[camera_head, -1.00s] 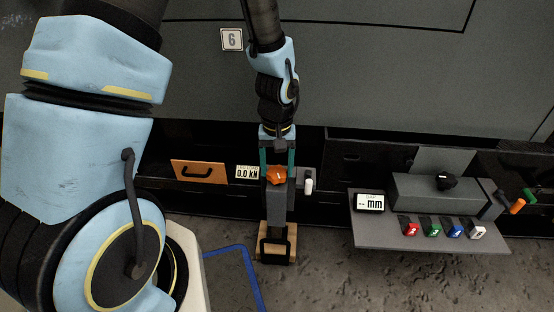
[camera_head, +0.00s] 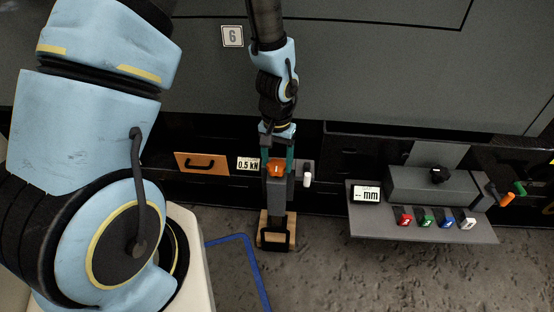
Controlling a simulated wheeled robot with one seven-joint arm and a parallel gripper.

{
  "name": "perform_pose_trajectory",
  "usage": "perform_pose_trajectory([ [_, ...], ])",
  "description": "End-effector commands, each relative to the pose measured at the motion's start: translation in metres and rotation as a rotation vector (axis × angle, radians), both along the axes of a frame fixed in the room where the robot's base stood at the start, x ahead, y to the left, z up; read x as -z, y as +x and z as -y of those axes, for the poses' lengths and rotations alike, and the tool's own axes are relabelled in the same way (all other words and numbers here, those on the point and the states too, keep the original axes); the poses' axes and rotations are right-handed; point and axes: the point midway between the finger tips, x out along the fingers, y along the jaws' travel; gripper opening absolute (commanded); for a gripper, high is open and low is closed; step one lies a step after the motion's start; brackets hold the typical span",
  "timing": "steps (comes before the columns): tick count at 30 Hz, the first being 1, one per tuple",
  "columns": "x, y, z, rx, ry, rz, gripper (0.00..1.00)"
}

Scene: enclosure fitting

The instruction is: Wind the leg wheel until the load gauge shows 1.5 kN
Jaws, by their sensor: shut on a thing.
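The orange leg wheel (camera_head: 276,168) sits on top of the grey leg (camera_head: 278,192). My gripper (camera_head: 277,162) points down over it, its teal fingers on either side, shut on the wheel. The load gauge (camera_head: 248,163), a small white display left of the wheel, reads 0.5 kN. The leg's lower end stands on a wooden block (camera_head: 265,226) with a black handle-like frame in front.
A white-tipped lever (camera_head: 306,180) is close right of the leg. An orange panel with a black handle (camera_head: 201,163) is at left. A grey shelf (camera_head: 380,228) at right carries a mm display (camera_head: 367,194) and several coloured blocks. A blue line (camera_head: 246,262) marks the floor.

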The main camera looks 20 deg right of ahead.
Motion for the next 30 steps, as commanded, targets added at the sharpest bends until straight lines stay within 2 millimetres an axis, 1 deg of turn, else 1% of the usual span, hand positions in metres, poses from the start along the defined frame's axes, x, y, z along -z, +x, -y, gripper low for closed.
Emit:
perform_pose_trajectory([
  [3, 0.000, 0.001, 0.000, -0.002, -0.001, 0.003, 0.12],
  [4, 0.000, 0.001, 0.000, -0.002, -0.001, 0.003, 0.70],
  [11, 0.000, 0.001, 0.000, -0.002, -0.001, 0.002, 0.96],
  [12, 0.000, 0.001, 0.000, -0.002, -0.001, 0.002, 0.98],
  [18, 0.000, 0.000, 0.000, -0.001, -0.001, 0.001, 0.98],
  [21, -0.006, 0.001, 0.000, -0.001, -0.001, 0.002, 0.98],
  [23, -0.013, 0.001, 0.001, -0.001, -0.003, 0.003, 0.98],
  [25, -0.024, 0.001, 0.001, -0.001, -0.003, 0.003, 0.98],
  [30, -0.060, 0.001, 0.000, -0.003, -0.003, 0.004, 0.98],
])
